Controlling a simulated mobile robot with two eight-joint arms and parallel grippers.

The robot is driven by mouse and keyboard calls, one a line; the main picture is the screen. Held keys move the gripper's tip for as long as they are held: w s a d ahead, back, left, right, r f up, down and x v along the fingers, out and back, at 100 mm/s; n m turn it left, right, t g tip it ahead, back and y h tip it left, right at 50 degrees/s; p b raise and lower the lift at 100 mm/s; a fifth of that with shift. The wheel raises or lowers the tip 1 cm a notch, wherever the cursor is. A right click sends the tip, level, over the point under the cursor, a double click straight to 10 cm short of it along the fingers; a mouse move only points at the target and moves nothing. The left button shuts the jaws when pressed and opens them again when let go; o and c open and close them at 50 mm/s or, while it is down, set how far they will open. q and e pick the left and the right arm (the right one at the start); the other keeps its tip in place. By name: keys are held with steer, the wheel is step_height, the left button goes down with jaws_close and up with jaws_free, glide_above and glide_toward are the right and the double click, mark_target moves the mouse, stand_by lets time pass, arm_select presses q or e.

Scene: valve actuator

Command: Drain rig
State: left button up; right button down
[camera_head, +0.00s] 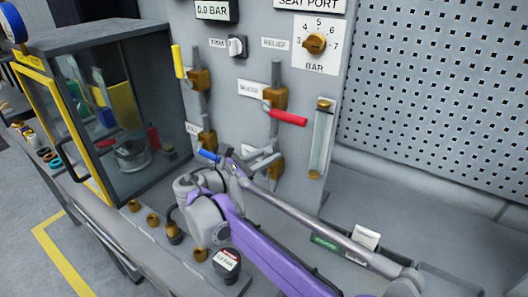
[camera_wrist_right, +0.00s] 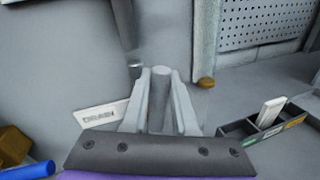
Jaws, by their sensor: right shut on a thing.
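The grey rig panel (camera_head: 225,75) carries yellow-handled, red-handled (camera_head: 287,117) and blue-handled (camera_head: 209,156) valves with brass bodies. The display (camera_head: 212,10) reads 0.0 BAR. My right gripper (camera_head: 262,160) is at the panel's lower part, close to a brass valve body (camera_head: 277,169). In the right wrist view its two fingers (camera_wrist_right: 160,95) are shut on a grey rod (camera_wrist_right: 158,98); I cannot tell which part of the rig this is. The DRAIN label (camera_wrist_right: 99,117) is left of the fingers. A blue handle (camera_wrist_right: 28,171) shows at lower left. My left gripper is out of view.
A yellow-framed glass cabinet (camera_head: 45,115) stands left. A brass selector knob (camera_head: 314,43) and a clear sight tube (camera_head: 321,140) are on the panel. A compartment tray (camera_wrist_right: 235,130) lies right of the gripper. Brass fittings (camera_head: 152,219) and a black-capped item (camera_head: 229,259) sit on the bench.

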steer(key=s+d+f+m+t+y, duration=0.1)
steer(key=s+d+f+m+y, duration=0.3)
steer(key=f+m, duration=0.5)
steer(key=shift+s+d+f+m+y+p, duration=0.3)
steer(key=shift+d+m, duration=0.7)
steer(key=shift+m, duration=0.9)
steer(key=c, duration=0.7)
jaws_free()
steer(key=shift+w, duration=0.1)
steer(key=v, duration=1.1)
steer(key=shift+d, duration=0.1)
